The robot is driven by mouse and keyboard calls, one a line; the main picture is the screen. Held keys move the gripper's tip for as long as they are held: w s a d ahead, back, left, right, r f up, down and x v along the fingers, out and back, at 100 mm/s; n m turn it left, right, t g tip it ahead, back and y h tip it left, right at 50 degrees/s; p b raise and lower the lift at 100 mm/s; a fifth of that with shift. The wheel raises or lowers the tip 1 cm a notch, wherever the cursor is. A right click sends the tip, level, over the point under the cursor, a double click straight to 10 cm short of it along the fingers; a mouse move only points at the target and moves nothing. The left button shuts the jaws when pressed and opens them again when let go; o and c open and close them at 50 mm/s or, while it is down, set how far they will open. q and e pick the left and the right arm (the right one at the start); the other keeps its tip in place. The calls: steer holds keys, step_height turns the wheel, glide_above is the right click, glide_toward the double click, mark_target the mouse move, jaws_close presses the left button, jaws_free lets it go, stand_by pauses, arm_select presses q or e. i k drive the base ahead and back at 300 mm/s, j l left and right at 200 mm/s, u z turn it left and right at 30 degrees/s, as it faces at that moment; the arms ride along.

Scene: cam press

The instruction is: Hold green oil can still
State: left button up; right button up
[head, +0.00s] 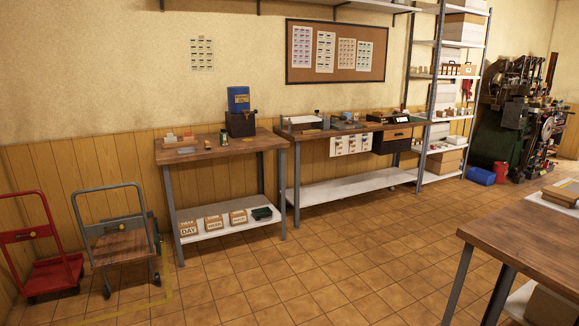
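A small dark green, upright object (223,138), perhaps the green oil can, stands on the left wooden workbench (208,151) in the head view. It is too small in the picture to make out its spout or details. It is just left of a machine with a blue top (238,100) and a dark base. Neither of my grippers is in view, and nothing is seen touching the green object.
A red cart (55,275) and a grey cart (120,245) stand at the left. A second workbench (345,133) and metal shelves (437,80) follow to the right. A wooden table (520,235) fills the right foreground. The tiled floor (300,270) between is open.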

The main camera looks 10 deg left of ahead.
mark_target(223, 136)
steer(key=i+j+u, duration=0.3)
steer(key=i, duration=0.2)
steer(key=i+j+u, duration=0.15)
steer(key=i+u, duration=0.15)
steer(key=i, duration=0.2)
steer(key=i+u, duration=0.3)
steer(key=i, duration=0.25)
